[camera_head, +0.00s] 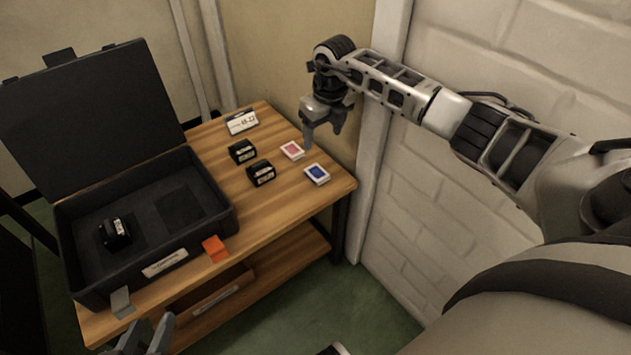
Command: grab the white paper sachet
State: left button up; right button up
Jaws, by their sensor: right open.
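No plain white sachet stands out. Two small flat white-edged packets lie near the right end of the wooden table: one with a red face (292,150) and one with a blue face (317,174). A white printed card (242,122) lies at the table's back edge. I cannot tell which of these is paper. My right gripper (322,130) is open and empty, pointing down above and just behind the red and blue packets, apart from them. My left gripper (150,335) shows only partly at the bottom edge, in front of the table; its jaw state is unclear.
An open black case (215,195) fills the table's left side, with a black block (115,234) inside. Two black labelled blocks (242,151) (261,173) stand mid-table. An orange tab (215,248) is at the case's front. A white brick wall (440,200) stands right of the table.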

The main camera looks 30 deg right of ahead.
jog(key=b, duration=0.5)
send_over(317, 172)
jog(key=f, duration=0.6)
jog(key=shift+s+d+f, duration=0.15)
jog(key=shift+s+f, duration=0.15)
jog(key=shift+s, duration=0.05)
jog(key=shift+w+f+b, duration=0.1)
jog(key=shift+f+b, duration=0.45)
jog(key=shift+b, duration=0.05)
notch_tip(317, 172, down, 3)
jog(key=b, duration=0.2)
jog(key=shift+r+b, duration=0.1)
jog(key=shift+b, duration=0.2)
jog(key=shift+w+f+b, duration=0.1)
jog(key=shift+f+b, duration=0.8)
jog(key=shift+b, duration=0.1)
pick_arm(q)
notch_tip(317, 172, up, 9)
jog(key=w+d+m+t+h, duration=0.1)
jog(key=w+t+h, duration=0.1)
jog(key=t+h, duration=0.3)
jog(key=shift+w+d+t, duration=0.25)
jog(key=shift+w+t, duration=0.1)
jog(key=shift+t, duration=0.35)
pick_arm(e)
jog(key=c, duration=1.1)
